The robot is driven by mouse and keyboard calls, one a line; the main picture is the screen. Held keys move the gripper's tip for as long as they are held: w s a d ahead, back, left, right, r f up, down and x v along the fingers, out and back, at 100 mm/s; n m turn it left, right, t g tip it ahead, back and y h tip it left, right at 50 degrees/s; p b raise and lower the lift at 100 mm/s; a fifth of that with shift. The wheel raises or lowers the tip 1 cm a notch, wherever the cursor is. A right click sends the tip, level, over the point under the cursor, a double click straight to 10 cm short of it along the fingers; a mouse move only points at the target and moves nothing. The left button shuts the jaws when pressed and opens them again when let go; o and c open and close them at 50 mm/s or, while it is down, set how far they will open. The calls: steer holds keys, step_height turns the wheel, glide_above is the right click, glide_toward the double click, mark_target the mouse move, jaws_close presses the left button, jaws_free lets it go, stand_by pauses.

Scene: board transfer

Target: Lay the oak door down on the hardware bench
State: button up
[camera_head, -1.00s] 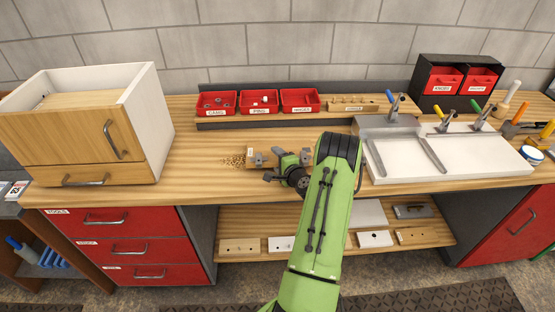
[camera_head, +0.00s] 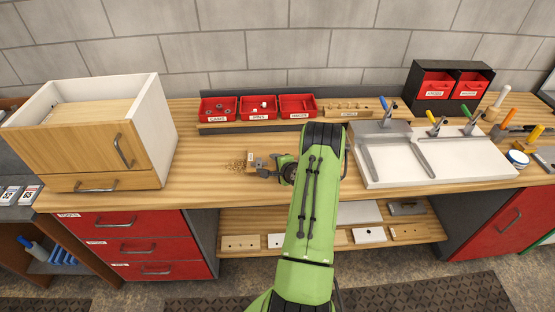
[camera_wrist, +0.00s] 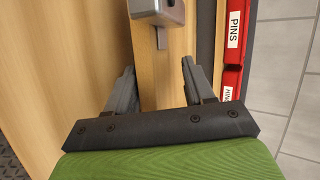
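An oak door (camera_head: 88,150) with a bar handle closes the front of the white cabinet (camera_head: 152,130) at the left of the hardware bench (camera_head: 200,165). In the wrist view my gripper's two fingers (camera_wrist: 158,75) stand apart on either side of a pale wood strip (camera_wrist: 148,75). A grey metal fitting (camera_wrist: 158,10) sits on the strip ahead. Whether the fingers touch the strip is not clear.
Red bins (camera_head: 258,108) and a wooden rack (camera_head: 350,108) stand at the back. A white panel (camera_head: 450,160) with clamps fills the right side. Bench surface between cabinet and block is clear.

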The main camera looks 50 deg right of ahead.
steer(key=g+y+p, duration=0.1)
steer(key=p, duration=0.1)
steer(key=r+g+p, duration=0.1)
steer(key=g+p, duration=0.1)
steer(key=shift+s+r+g+y, duration=0.1)
steer(key=shift+r+g+y, duration=0.1)
steer(key=shift+g+y, duration=0.15)
steer(key=shift+s+a+f+g+y+p, duration=0.1)
steer(key=shift+s+f+g+y+p, duration=0.1)
steer(key=shift+g+y+p, duration=0.4)
steer(key=shift+h, duration=0.25)
steer(key=s, duration=0.1)
steer(key=s+a+r, duration=0.1)
steer(key=s, duration=0.1)
steer(key=shift+a+r, duration=0.1)
steer(key=shift+a, duration=0.1)
steer(key=o, duration=0.6)
steer(key=shift+w, duration=0.1)
steer(key=shift+c, duration=0.2)
step_height(320, 180, up, 8)
steer(key=s+p, duration=0.1)
steer(key=p, duration=0.3)
steer(key=shift+s+a+f, duration=0.2)
steer(key=shift+a+f, duration=0.05)
steer(key=shift+a, duration=0.05)
